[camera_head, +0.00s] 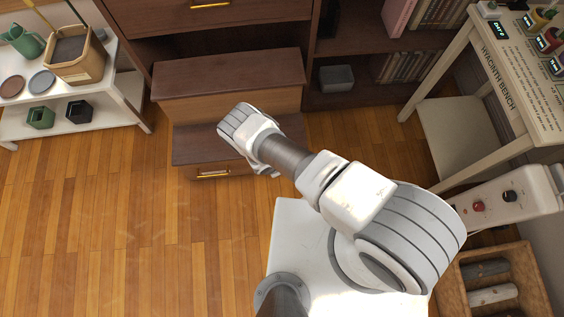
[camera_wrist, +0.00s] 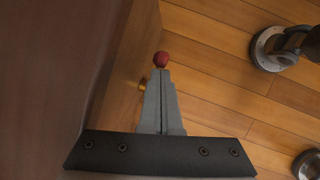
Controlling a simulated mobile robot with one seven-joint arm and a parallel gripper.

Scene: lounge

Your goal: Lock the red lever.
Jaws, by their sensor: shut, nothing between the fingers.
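A red round knob (camera_wrist: 161,59) shows in the wrist view, just past the fingertips. Any stem under it is hidden, and I cannot tell whether the fingers touch it. My gripper (camera_wrist: 161,74) is shut and empty, its two grey fingers together beside a brown cabinet side. In the head view my arm reaches over the low wooden drawer unit (camera_head: 230,80), and the fingers are hidden behind the wrist. A separate small red knob (camera_head: 478,206) sits on a white panel at the right, beside a black knob (camera_head: 510,196).
A brass drawer handle (camera_head: 213,173) is low on the unit; a brass piece (camera_wrist: 142,85) also shows beside the fingers. A white shelf (camera_head: 120,100) with pots stands left, a pale bench (camera_head: 520,115) right, and a wooden crate (camera_head: 535,280) lower right. The left floor is clear.

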